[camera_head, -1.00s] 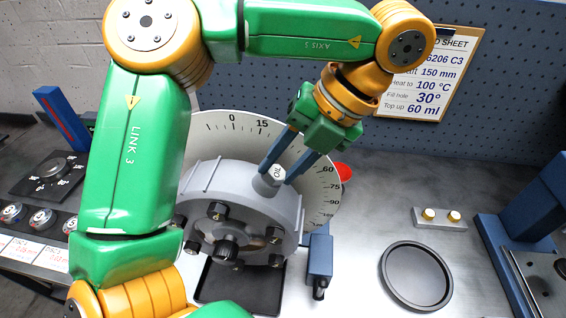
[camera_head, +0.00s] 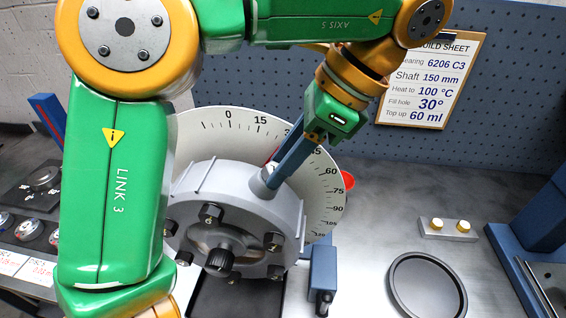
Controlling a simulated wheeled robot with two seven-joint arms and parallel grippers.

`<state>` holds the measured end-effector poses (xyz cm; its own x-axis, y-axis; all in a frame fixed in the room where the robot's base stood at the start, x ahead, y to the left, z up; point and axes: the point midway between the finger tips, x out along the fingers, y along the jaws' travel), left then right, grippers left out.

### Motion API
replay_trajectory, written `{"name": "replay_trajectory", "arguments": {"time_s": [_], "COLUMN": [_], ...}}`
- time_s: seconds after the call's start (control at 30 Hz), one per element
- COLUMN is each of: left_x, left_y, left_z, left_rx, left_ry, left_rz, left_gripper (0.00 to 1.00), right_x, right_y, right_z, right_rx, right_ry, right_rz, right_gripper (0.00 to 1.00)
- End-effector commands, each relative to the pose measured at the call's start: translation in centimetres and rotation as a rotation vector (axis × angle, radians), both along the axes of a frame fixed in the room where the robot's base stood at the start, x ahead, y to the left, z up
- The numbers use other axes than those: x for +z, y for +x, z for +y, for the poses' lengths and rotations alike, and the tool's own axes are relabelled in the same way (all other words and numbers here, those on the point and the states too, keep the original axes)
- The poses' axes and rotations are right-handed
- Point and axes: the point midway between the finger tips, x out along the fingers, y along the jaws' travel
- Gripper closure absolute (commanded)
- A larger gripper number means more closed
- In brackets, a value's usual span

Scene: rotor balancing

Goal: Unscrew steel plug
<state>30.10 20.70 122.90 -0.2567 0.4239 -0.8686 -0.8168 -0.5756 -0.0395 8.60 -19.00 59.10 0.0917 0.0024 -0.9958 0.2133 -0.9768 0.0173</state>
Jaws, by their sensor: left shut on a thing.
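The steel plug (camera_head: 262,184) is a small grey cylinder at the upper right rim of the round grey rotor housing (camera_head: 195,195). My left gripper (camera_head: 275,172) reaches down to it from the upper right, its blue fingers shut on the plug. The fingers now line up one behind the other, so one partly hides the other and part of the plug. I cannot tell whether the plug is still seated in the housing. My right gripper is not in view.
A white angle dial (camera_head: 322,200) stands behind the housing. A build sheet (camera_head: 430,80) hangs on the blue pegboard.

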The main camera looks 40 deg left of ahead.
Motion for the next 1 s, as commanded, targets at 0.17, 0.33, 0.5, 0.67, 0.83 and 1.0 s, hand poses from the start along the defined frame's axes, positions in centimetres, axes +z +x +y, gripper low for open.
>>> {"name": "replay_trajectory", "arguments": {"time_s": [0.17, 0.33, 0.5, 0.67, 0.83, 1.0], "left_x": [-0.1, -0.1, 0.0, 0.0, 0.0, 0.0], "left_y": [0.0, 0.0, 0.0, 0.0, 0.0, 0.0], "left_z": [0.0, 0.0, 0.0, 0.0, 0.0, 0.0], "left_rx": [0.165, 0.176, 0.337, 0.333, 0.331, 0.331], "left_ry": [0.051, 0.054, 0.102, 0.1, 0.099, 0.099], "left_rz": [-0.081, -0.086, -0.166, -0.163, -0.162, -0.162], "left_gripper": [1.0, 1.0, 1.0, 0.5, 0.29, 0.32], "right_x": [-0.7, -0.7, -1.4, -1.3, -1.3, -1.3], "right_y": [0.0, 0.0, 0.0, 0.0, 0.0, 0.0], "right_z": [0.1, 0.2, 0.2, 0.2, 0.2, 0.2], "right_rx": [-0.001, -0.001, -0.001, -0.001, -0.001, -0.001], "right_ry": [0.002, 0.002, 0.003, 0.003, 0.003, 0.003], "right_rz": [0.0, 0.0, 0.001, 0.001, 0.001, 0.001], "right_gripper": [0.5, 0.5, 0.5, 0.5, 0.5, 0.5]}}
